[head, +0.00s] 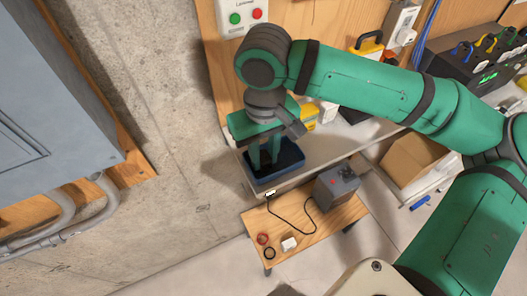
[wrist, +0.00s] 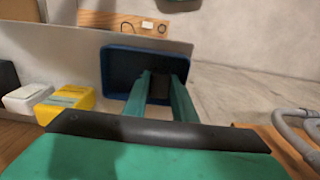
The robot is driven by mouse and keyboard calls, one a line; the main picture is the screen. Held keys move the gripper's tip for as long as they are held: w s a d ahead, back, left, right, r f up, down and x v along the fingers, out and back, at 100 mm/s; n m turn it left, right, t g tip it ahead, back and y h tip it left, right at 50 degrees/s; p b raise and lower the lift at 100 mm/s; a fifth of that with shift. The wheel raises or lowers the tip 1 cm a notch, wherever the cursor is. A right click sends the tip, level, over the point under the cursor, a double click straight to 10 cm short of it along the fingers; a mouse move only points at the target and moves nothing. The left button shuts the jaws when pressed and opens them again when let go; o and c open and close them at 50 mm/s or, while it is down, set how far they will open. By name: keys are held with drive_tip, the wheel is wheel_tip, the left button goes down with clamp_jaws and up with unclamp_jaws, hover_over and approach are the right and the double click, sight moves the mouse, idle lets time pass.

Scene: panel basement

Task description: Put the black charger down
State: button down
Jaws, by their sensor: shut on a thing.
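My gripper (head: 264,160) points down into a blue open bin (head: 279,180) at the left end of the light bench. In the wrist view, the two green fingers of my gripper (wrist: 161,82) reach inside the bin, whose blue rim (wrist: 104,72) surrounds them. The fingers are shut on a dark block, the black charger (wrist: 160,90), mostly hidden between them. The charger is within the outline of the bin. I cannot tell whether it touches the bin's floor.
A low wooden table (head: 318,233) holds a grey box (head: 336,186) with a cable, a white block (head: 289,244) and small rings. A grey cabinet (head: 55,90) is on the left wall.

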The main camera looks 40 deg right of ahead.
sight(265, 158)
drive_tip(key=c, duration=1.7)
unclamp_jaws()
drive_tip(key=shift+s, duration=0.15)
drive_tip(key=shift+c, duration=0.2)
drive_tip(key=shift+d+r, duration=0.1)
drive_tip(key=shift+r, duration=0.3)
wheel_tip(265, 158, up, 12)
drive_tip(key=shift+r, duration=0.2)
drive_tip(key=shift+w, duration=0.2)
drive_tip(key=shift+s, duration=0.15)
